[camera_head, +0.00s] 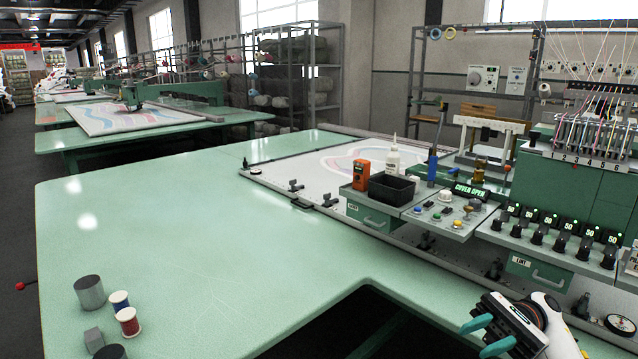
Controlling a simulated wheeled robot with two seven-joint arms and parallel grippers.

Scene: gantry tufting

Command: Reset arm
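My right gripper (473,341) is at the bottom right, on a white and black wrist. Its two teal fingers point left and stand apart with nothing between them. It is in front of the control panel, near the inner edge of the green table (190,220). My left gripper is not in view.
A grey cylinder (89,292), a blue spool (120,303), a red spool (127,321) and a grey cube (94,339) stand at the table's lower left. A black bin (392,188) and orange meter (361,175) stand near a lit "COVER OPEN" display (470,190). The table's middle is clear.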

